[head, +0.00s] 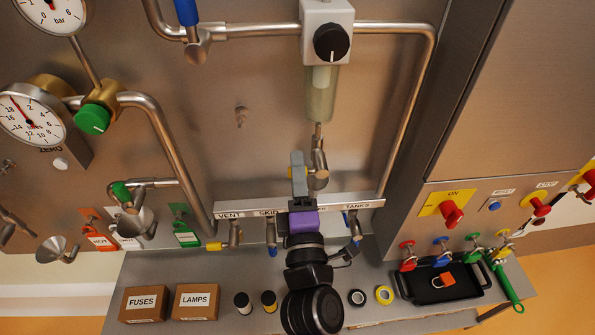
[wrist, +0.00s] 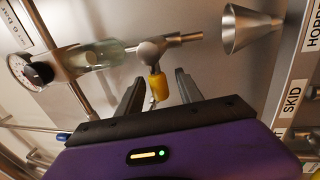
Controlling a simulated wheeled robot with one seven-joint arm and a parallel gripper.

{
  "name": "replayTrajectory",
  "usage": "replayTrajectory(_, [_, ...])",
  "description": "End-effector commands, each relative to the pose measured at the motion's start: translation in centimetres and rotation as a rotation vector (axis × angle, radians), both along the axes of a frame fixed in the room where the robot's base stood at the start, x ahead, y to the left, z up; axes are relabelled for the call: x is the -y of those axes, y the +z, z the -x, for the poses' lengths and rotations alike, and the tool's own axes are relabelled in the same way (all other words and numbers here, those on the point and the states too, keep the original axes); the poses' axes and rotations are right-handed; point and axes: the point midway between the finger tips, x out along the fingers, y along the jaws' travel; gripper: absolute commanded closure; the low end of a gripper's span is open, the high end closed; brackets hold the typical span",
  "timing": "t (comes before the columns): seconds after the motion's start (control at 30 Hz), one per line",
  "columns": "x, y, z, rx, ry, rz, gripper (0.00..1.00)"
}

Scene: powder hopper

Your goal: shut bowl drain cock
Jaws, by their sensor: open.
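The bowl drain cock (head: 318,165) is a small metal cock under the clear bowl (head: 319,95) of the filter unit. In the wrist view the cock (wrist: 152,50) sits on the outlet of the bowl (wrist: 97,56), and its yellow handle (wrist: 157,86) sticks out across the pipe line toward me. My gripper (wrist: 160,76) is open, with one dark finger on each side of the yellow handle and a visible gap to each. In the head view my gripper (head: 298,172) is in front of the cock and hides its handle.
A metal funnel (wrist: 246,30) lies beyond the cock outlet. A labelled rail (head: 345,205) with several small cocks runs just below. A steel pipe (head: 405,120) descends at right. The shelf holds boxes (head: 195,302), tape rolls (head: 384,294) and a black tray (head: 440,290).

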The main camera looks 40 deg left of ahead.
Motion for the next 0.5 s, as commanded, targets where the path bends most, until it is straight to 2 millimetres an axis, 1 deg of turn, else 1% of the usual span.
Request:
replayTrajectory(0.17, [0.9, -0.3, 0.7, -0.003, -0.001, 0.001, 0.57])
replayTrajectory(0.5, [4.5, -1.3, 3.8, -0.004, -0.001, 0.001, 0.57])
